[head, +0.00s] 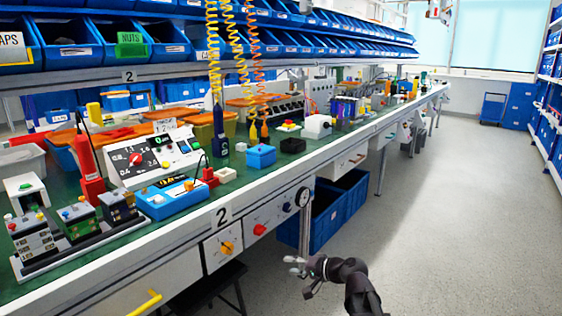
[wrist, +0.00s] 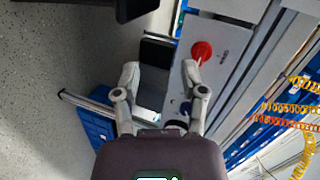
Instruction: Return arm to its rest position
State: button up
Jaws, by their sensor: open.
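My gripper (head: 303,268) is in front of the bench's front panel, low and at the right of the bench edge in the head view. In the wrist view my gripper (wrist: 161,72) has its two fingers spread with nothing between them. The red rotary knob (head: 259,229) sits on a white panel under the bench edge; in the wrist view the red knob (wrist: 202,51) shows just beyond the right fingertip. A yellow knob (head: 227,247) is on the panel to its left, and a dark blue knob (head: 287,207) to its right. The gripper holds none of them.
The green-topped workbench (head: 330,150) carries several devices and tools. A blue bin (head: 330,225) stands under the bench beyond my gripper. A dark stool (head: 215,290) is under the panel. The grey floor (head: 450,220) at the right is clear.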

jog(key=s+d+f+n+g+h+p, duration=0.4)
jog(key=s+d+g+h+p, duration=0.35)
jog(key=s+d+h, duration=0.65)
notch_tip(320, 180, up, 37)
jog(key=y+p, duration=0.1)
jog(key=p, duration=3.6)
jog(key=shift+s+a+f+y, duration=0.15)
jog(key=shift+s+a+y, duration=0.05)
jog(key=shift+a+y, duration=0.15)
